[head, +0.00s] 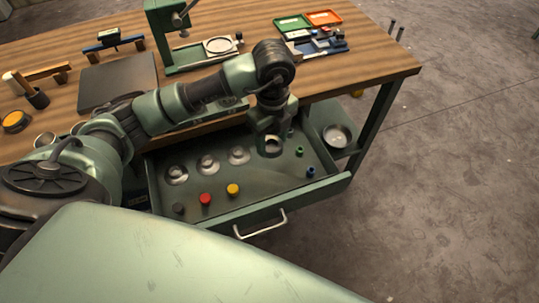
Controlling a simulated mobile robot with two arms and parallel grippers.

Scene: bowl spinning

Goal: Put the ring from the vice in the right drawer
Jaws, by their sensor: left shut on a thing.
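The right drawer (325,187) is pulled open under the workbench, its handle (262,224) at the front. My left gripper (272,146) points down into the drawer's far right part. It is shut on a small round metal piece, largely hidden by the gripper; I cannot tell exactly what it is. A pale ring-shaped part (218,45) lies on a metal fixture that looks like a small vice (207,52), on the bench beside the green press. My right gripper is not in view.
Inside the drawer are several shallow metal pieces (207,166), a red knob (205,199), a yellow knob (232,190) and small green and blue pieces (311,171). A metal dish (336,135) sits on a lower shelf. A green press (162,38) and trays (323,17) stand behind.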

